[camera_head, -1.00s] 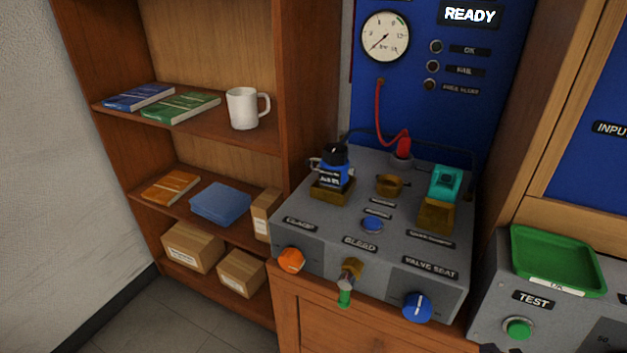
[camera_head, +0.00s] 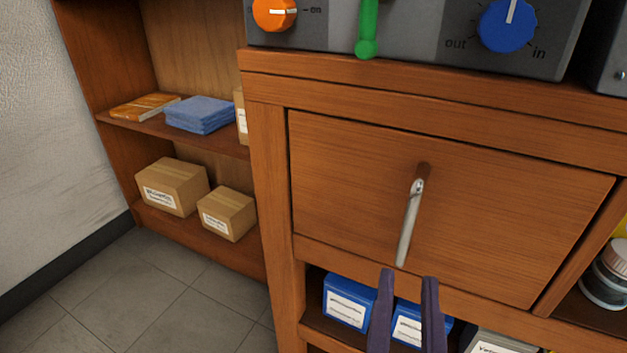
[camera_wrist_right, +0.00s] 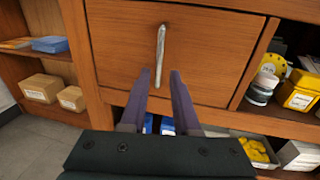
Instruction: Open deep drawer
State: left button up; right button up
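The deep drawer (camera_head: 350,190) has a plain wooden front set in the workbench and looks closed. Its handle (camera_head: 409,225) is a metal bar that sticks out from the front. In the right wrist view the drawer (camera_wrist_right: 200,60) fills the upper middle, with the handle (camera_wrist_right: 160,55) just beyond the fingertips. My right gripper (camera_head: 408,275) is open, its two dark fingers apart, just below the handle's lower end in the head view. My left gripper is not in view.
Blue boxes (camera_head: 350,300) stand on the shelf below the drawer. A jar (camera_head: 606,275) stands in the opening at right. The testbench (camera_head: 415,25) is above. A bookshelf with cardboard boxes (camera_head: 172,187) is at left, with bare floor (camera_head: 120,290) in front.

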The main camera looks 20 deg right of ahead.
aim_at(408, 228)
jog(key=b+x, duration=0.1)
jog(key=x, duration=0.8)
jog(key=shift+w+d, duration=0.3)
grip_shut()
dwell(1.0)
